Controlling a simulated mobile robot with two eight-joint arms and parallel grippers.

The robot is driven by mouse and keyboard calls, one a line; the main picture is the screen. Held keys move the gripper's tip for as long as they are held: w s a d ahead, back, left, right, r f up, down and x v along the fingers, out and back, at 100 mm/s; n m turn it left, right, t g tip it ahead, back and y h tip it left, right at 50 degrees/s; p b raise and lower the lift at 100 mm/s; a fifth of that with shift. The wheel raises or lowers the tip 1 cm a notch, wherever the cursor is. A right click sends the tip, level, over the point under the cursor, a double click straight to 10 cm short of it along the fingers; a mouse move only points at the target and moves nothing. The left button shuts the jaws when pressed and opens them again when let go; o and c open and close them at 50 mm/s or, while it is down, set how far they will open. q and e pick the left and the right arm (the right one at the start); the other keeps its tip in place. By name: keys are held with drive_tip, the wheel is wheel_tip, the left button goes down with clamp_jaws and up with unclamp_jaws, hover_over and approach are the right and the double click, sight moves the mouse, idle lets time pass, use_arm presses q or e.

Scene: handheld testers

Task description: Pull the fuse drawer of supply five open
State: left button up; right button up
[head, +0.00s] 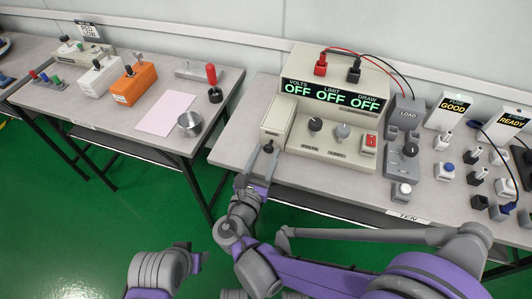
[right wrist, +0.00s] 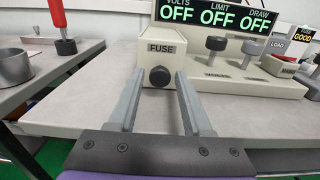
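The supply (head: 330,115) is a cream unit on the right table, its display reading OFF under volts, limit and draw. The fuse drawer (head: 278,122) is the cream box at its left end; its front, labelled FUSE, and round black knob (right wrist: 160,76) show in the right wrist view. The drawer looks shut. My right gripper (head: 264,149) is open and empty; in the right wrist view its fingers (right wrist: 158,85) stand either side of the knob, apart from it.
A red-handled tool (head: 212,80) and metal cup (head: 189,124) stand on the left table, across a gap. A grey load box (head: 404,130) and several small switches stand right of the supply. The table front before the drawer is clear.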

clamp_jaws()
idle(1.1)
